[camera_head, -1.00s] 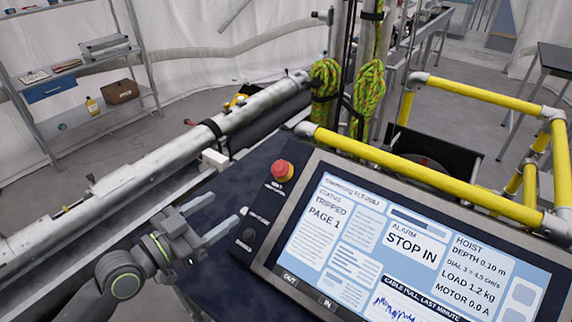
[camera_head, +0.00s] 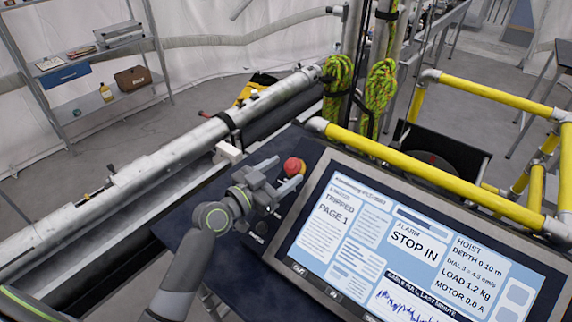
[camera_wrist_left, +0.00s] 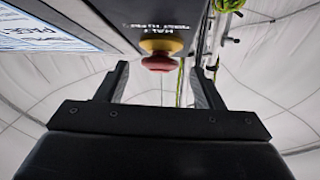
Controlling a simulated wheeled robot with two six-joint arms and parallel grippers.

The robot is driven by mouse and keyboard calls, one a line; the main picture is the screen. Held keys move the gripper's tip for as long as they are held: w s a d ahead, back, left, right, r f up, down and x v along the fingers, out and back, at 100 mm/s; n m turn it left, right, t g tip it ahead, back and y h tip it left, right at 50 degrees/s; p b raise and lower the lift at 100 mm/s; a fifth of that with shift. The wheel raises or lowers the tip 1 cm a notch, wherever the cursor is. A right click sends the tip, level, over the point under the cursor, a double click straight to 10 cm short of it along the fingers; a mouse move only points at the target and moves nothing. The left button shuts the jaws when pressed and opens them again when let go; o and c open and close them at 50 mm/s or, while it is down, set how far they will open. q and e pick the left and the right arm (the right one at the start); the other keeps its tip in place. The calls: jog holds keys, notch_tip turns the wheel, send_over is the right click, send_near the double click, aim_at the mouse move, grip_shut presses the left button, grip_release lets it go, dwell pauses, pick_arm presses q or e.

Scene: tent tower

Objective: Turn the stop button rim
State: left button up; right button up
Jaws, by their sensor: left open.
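The red stop button (camera_head: 293,167) sits on the dark control panel (camera_head: 310,150), left of the screen. In the left wrist view the red button (camera_wrist_left: 159,63) shows with a yellow collar (camera_wrist_left: 161,45) beneath its head. My left gripper (camera_head: 283,178) is open beside the button. In the left wrist view its two fingers (camera_wrist_left: 160,85) stand apart, with the button beyond the tips and roughly between them. I see no contact in that view. My right gripper is not in view.
The screen (camera_head: 400,240) reads "STOP IN" and fills the panel to the right. Yellow rails (camera_head: 430,175) run behind it. Green rope coils (camera_head: 337,85) hang on posts at the back. A long grey pipe (camera_head: 150,170) lies to the left.

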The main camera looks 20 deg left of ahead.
pick_arm(q)
jog(key=shift+x, duration=0.8)
